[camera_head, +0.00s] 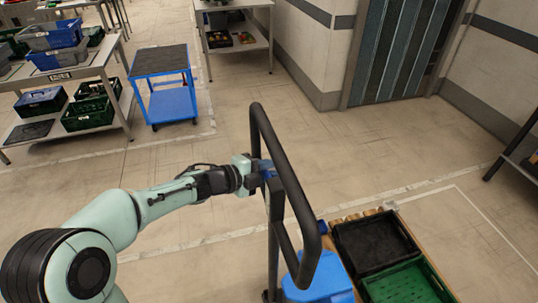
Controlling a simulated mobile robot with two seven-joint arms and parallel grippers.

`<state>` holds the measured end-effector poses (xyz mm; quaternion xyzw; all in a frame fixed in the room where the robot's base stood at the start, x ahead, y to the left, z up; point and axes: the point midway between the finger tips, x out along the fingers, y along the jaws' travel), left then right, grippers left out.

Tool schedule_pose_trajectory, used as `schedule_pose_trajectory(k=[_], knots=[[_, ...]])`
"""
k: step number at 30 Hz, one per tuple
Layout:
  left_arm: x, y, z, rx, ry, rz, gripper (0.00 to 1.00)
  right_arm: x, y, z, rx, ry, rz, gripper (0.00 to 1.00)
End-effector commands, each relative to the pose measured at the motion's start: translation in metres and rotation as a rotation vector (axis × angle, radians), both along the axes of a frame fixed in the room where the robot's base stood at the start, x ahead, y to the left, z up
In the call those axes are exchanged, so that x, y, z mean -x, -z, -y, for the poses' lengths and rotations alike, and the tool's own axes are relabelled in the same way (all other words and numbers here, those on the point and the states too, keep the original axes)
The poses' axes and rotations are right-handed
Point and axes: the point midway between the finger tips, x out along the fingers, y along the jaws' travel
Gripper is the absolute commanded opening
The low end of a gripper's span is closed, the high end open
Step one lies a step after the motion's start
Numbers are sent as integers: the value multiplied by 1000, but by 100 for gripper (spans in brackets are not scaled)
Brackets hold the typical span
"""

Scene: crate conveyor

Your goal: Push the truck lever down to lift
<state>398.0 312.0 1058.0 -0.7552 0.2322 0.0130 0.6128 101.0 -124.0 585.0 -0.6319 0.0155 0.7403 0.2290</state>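The pallet truck's black loop handle (287,175) stands upright in the middle, above its blue body (322,278). A small blue part (264,166), perhaps the lever, shows at the left side of the loop. My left gripper (259,172) reaches in from the left and is right at this blue part, beside the handle's left bar. Its fingertips are small and partly hidden there, so I cannot tell whether they grip anything. My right gripper is out of view.
A wooden pallet (386,212) behind the truck carries a black crate (347,228) and a green crate (440,291). A blue cart (165,60) and a shelf with crates (98,72) stand at the upper left. Open floor lies between them and the truck.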

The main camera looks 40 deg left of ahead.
Motion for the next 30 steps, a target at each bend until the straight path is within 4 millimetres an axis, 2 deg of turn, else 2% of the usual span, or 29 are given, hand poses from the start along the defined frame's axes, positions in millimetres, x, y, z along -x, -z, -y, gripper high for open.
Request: schedule_pose_trajectory(k=[9, 10, 12, 24, 30], knots=[[0, 2, 1, 14, -1, -7, 0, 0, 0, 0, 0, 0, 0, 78], [0, 2, 1, 13, -1, -8, 26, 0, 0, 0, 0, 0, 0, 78], [0, 2, 1, 13, -1, -8, 44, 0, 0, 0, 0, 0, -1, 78], [1, 4, 0, 6, -1, -9, 44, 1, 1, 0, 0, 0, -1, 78], [-1, 0, -3, -61, -3, 47, 44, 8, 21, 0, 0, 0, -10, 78]])
